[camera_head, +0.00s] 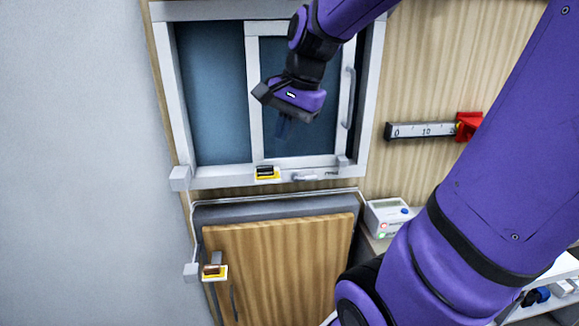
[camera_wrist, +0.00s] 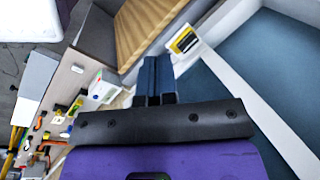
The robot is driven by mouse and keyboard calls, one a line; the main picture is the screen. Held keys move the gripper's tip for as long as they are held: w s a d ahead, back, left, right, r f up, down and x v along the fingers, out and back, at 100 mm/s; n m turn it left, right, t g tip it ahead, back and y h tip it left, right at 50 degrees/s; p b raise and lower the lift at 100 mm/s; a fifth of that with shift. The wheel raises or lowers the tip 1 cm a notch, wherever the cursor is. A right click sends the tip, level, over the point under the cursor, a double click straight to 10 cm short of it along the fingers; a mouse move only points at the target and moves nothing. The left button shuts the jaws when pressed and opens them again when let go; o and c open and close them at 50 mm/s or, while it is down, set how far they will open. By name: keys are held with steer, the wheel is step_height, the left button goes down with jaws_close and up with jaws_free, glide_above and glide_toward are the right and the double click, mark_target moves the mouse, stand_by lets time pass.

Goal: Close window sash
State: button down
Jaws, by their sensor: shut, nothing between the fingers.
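The white-framed window sash (camera_head: 254,95) has dark blue glass and stands inside a larger white window frame (camera_head: 173,90). A pale vertical handle (camera_head: 348,97) is on its right stile. A dark strip shows between that stile and the frame's right side. Blue glass fills the left part of the frame. My gripper (camera_head: 282,128) is shut and empty in front of the sash's glass, left of the handle. Whether it touches the glass cannot be told. In the wrist view the blue fingers (camera_wrist: 156,78) are together, with the white frame (camera_wrist: 255,95) to their right.
A yellow-and-black device (camera_head: 267,174) sits on the window's lower rail; another (camera_head: 214,271) is on the wooden door (camera_head: 280,265) below. A scale bar with a red end (camera_head: 468,126) is on the wall at right. A white box with a display (camera_head: 387,215) stands beside the door.

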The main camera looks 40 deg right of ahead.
mark_target(289, 168)
steer(key=w+d+f+m+y, duration=0.1)
steer(key=w+d+f+m, duration=0.2)
steer(key=d+m, duration=0.25)
steer(key=w+d+f+m+y, duration=0.1)
steer(key=w+d+f+m, duration=0.15)
steer(key=d+m, duration=0.3)
steer(key=x, duration=1)
steer(key=shift+d+f, duration=0.1)
steer(key=shift+d, duration=0.05)
steer(key=w+a, duration=0.3)
steer(key=a, duration=0.1)
steer(key=w+a, duration=0.3)
steer(key=a, duration=0.2)
steer(key=w+a, duration=0.3)
steer(key=a, duration=0.2)
steer(key=shift+w, duration=0.1)
